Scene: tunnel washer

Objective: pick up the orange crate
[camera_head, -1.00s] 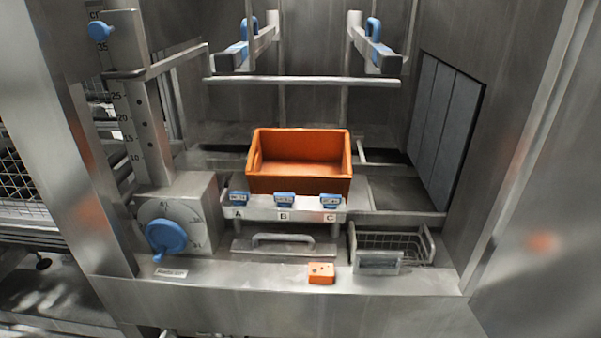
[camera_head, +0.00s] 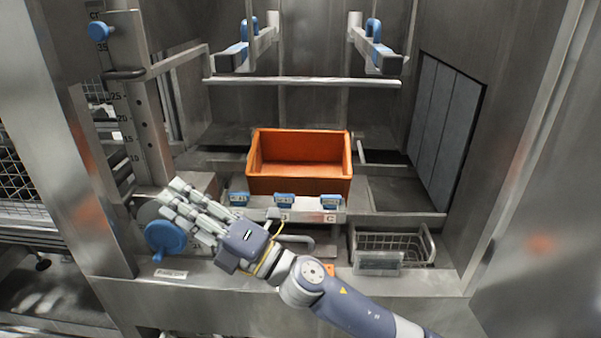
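The orange crate (camera_head: 300,184) is an open-topped, empty-looking bin. It sits upright near the middle of the head view, behind the row of blue clips. My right gripper (camera_head: 171,199) reaches in from the lower right, with its fingers extended and spread to the left. It is open, with nothing visible between the fingers. It is in front and to the left of the crate, apart from it, and covers part of the dial panel. My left gripper is not in view.
A blue knob (camera_head: 165,238) is just below my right fingers. Blue clips (camera_head: 285,200) line the crate's front. A wire basket (camera_head: 392,243) stands at right. A horizontal bar (camera_head: 305,81) and blue-topped rails (camera_head: 374,52) are above.

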